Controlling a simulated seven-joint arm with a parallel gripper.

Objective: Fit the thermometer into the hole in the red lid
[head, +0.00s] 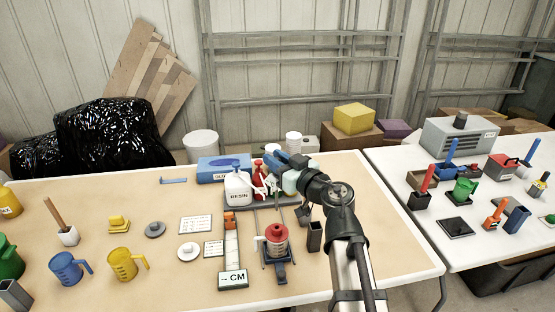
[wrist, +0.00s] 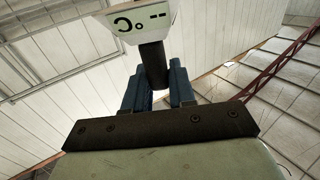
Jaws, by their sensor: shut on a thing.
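The thermometer (wrist: 153,62) fills the top middle of the wrist view, with a white display head marked with dashes and °C and a dark grip below. My gripper's blue fingers (wrist: 158,88) are shut on the dark grip. In the head view my gripper (head: 280,180) is beyond the pot, near the bottles, and I cannot make out the thermometer clearly there. The red lid (head: 277,231) sits on a pale pot (head: 276,247) nearer the front edge, apart from my gripper. The hole in the lid is too small to make out.
A white resin bottle (head: 238,190) and a blue box (head: 222,168) stand left of my gripper. A long board marked CM (head: 232,279) lies left of the pot, and a dark square tube (head: 314,236) stands right of it. The table's right side is clear.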

